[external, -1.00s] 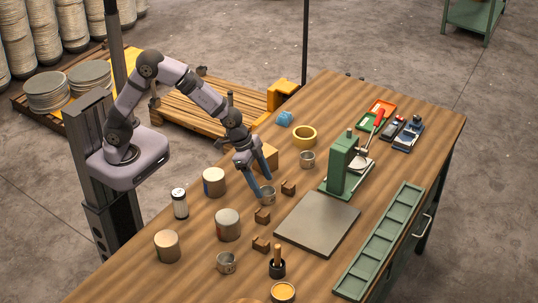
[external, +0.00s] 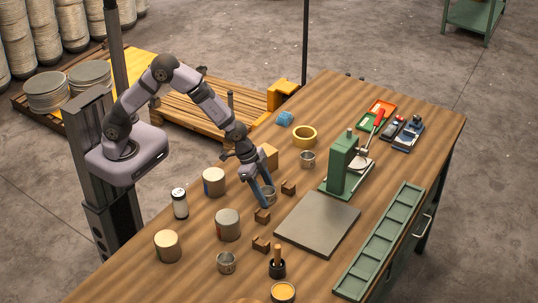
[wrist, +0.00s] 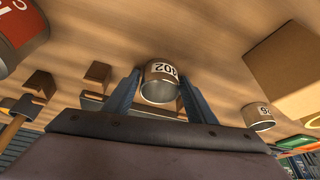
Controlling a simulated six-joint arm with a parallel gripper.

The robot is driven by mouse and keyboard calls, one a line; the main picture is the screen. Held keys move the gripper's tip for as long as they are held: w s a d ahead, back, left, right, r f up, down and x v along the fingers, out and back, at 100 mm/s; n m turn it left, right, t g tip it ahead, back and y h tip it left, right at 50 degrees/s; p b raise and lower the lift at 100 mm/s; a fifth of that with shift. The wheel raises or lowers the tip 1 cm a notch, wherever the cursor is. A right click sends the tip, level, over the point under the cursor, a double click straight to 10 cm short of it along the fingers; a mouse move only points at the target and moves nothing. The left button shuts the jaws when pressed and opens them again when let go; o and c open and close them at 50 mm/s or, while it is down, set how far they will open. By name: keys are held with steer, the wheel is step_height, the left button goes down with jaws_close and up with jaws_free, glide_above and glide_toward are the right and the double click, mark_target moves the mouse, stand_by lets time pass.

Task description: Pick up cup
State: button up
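Small grey metal cups stand on the wooden bench. One cup (external: 270,196) is at my gripper (external: 266,191), partly hidden by the fingers. In the wrist view this cup (wrist: 160,83), with a dark number on a pale label, sits between the two fingers of my gripper (wrist: 159,80). The fingers are apart, one on each side of it; I cannot tell whether they touch it. A second cup (external: 226,263) stands near the front, and a third cup (external: 307,159) stands near the green press.
Brown blocks (external: 262,216) lie close to the gripper. Larger cans (external: 228,225) stand to the left. A tan box (external: 268,153) is just behind. A green press (external: 343,165), grey plate (external: 317,225) and green tray (external: 380,240) are to the right.

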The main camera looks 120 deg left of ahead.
steer(key=c, duration=0.6)
steer(key=shift+c, duration=0.2)
step_height(320, 180, up, 10)
steer(key=b, duration=0.2)
steer(key=s+a+r+n, duration=0.1)
steer(key=s+a, duration=0.1)
steer(key=a, duration=0.3)
steer(key=s+a+r+n+y, duration=0.1)
steer(key=s+a, duration=0.1)
steer(key=a, duration=0.2)
steer(key=s+a+r+n, duration=0.1)
steer(key=s+a+r, duration=0.1)
steer(key=a, duration=0.3)
steer(key=shift+s+a+n+g, duration=0.3)
steer(key=shift+s+n, duration=0.1)
steer(key=shift+s, duration=0.2)
steer(key=shift+s+d+r+m+h, duration=0.15)
steer(key=shift+s+r+m, duration=0.35)
steer(key=shift+r, duration=0.3)
steer(key=shift+s+d+r+m+h, duration=0.1)
steer(key=shift+s+r+m+h, duration=0.1)
steer(key=shift+s+r+m, duration=0.4)
steer(key=shift+s+d+r+m+h, duration=0.15)
steer(key=shift+s+r+m, duration=0.15)
steer(key=shift+r+m, duration=0.5)
